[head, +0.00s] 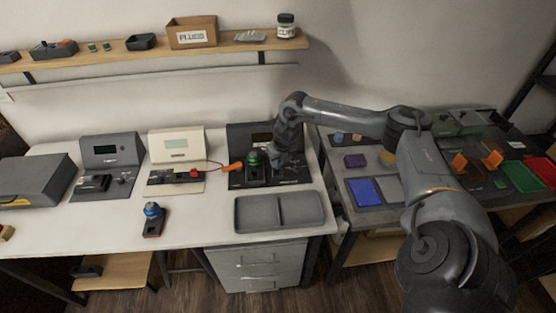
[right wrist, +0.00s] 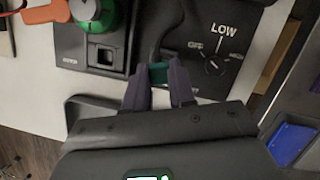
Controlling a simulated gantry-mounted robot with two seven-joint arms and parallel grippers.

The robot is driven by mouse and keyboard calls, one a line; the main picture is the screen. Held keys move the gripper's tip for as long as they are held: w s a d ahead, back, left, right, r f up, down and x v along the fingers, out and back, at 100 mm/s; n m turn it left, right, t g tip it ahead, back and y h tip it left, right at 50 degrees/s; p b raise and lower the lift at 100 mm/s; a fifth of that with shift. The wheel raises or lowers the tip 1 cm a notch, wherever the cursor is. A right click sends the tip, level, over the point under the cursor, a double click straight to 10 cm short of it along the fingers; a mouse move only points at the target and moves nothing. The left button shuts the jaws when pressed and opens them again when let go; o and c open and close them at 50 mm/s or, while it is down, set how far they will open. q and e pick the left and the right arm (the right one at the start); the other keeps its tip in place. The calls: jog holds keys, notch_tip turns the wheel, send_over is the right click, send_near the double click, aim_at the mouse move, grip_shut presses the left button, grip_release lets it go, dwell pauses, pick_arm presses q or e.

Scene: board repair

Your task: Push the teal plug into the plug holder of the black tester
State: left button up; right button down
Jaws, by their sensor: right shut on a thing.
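The black tester (head: 264,134) stands at the back right of the white table, with its flat panel in front. In the right wrist view its panel (right wrist: 190,22) shows a dial marked LOW, a green round part (right wrist: 90,10) and a square opening (right wrist: 103,55). My right gripper (head: 277,163) is over this panel, right of the green part. In the right wrist view the gripper (right wrist: 158,82) is shut on the teal plug (right wrist: 158,72), mostly hidden between the fingers. The square opening lies left of the plug, apart from it. I cannot tell which part is the plug holder.
A grey two-part tray (head: 280,211) lies just in front of the tester. An orange part (head: 233,166) with a red cable is left of it. A white tester (head: 176,146) and a blue-topped device (head: 153,218) stand further left. Bare white table lies between them.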

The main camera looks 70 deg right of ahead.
jog(key=shift+f, duration=0.15)
dwell(0.4)
jog(key=shift+f, duration=0.5)
dwell(1.0)
dwell(0.6)
jog(key=shift+f, duration=0.35)
dwell(0.4)
jog(key=shift+f, duration=0.2)
dwell(0.4)
jog(key=shift+f, duration=0.2)
dwell(0.6)
jog(key=shift+f, duration=0.3)
